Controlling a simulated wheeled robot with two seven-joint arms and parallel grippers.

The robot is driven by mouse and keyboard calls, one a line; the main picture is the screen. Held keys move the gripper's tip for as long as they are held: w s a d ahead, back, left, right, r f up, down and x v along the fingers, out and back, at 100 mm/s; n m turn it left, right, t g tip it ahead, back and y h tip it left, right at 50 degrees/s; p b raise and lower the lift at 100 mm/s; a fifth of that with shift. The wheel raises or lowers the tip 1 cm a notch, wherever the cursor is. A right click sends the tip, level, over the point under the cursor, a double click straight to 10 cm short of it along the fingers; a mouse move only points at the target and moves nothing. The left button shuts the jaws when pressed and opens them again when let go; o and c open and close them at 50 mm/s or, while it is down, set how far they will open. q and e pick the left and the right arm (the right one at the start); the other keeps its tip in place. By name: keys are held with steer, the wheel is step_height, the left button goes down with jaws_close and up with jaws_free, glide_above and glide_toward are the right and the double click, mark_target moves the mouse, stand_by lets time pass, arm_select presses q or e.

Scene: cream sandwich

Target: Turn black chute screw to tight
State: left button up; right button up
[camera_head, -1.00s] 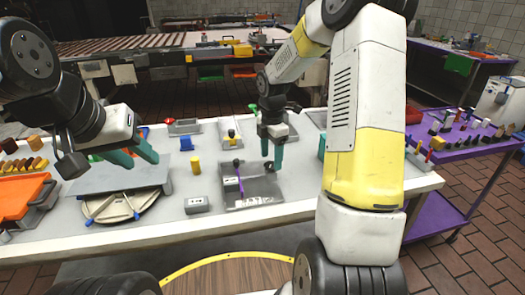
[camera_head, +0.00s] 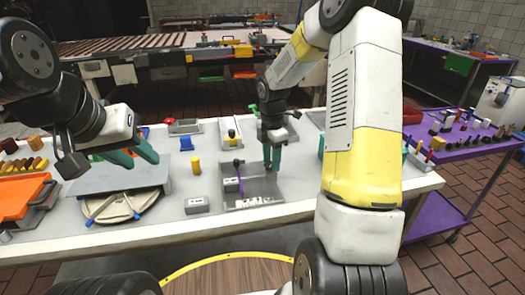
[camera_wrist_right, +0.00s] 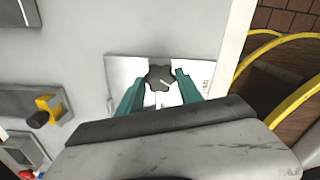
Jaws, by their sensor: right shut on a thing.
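The black chute screw (camera_wrist_right: 160,77) is a lobed dark knob on a pale plate (camera_wrist_right: 115,70) in the right wrist view. My right gripper (camera_wrist_right: 160,88) points down at it, with one teal finger on each side, and is shut on the knob. In the head view my right gripper (camera_head: 272,166) is over the grey tray-like fixture (camera_head: 265,188) on the table, and its fingers hide the screw. How tight the screw is cannot be told.
A purple strip (camera_head: 240,182) and a dark knob (camera_head: 238,162) are at the fixture's left side. A yellow cylinder (camera_head: 196,166), a small grey box (camera_head: 196,205) and a blue piece (camera_head: 186,144) stand farther left. A round pale disc (camera_head: 125,207) lies near the front edge.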

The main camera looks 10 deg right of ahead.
steer(key=m, duration=0.3)
steer(key=shift+m, duration=0.4)
steer(key=m, duration=0.4)
steer(key=shift+m, duration=0.3)
steer(key=m, duration=0.4)
steer(key=shift+r+m, duration=0.1)
steer(key=shift+m, duration=0.2)
steer(key=m, duration=1)
steer(key=shift+m, duration=0.4)
steer(key=m, duration=0.6)
steer(key=shift+w, duration=0.1)
steer(key=shift+m, duration=0.3)
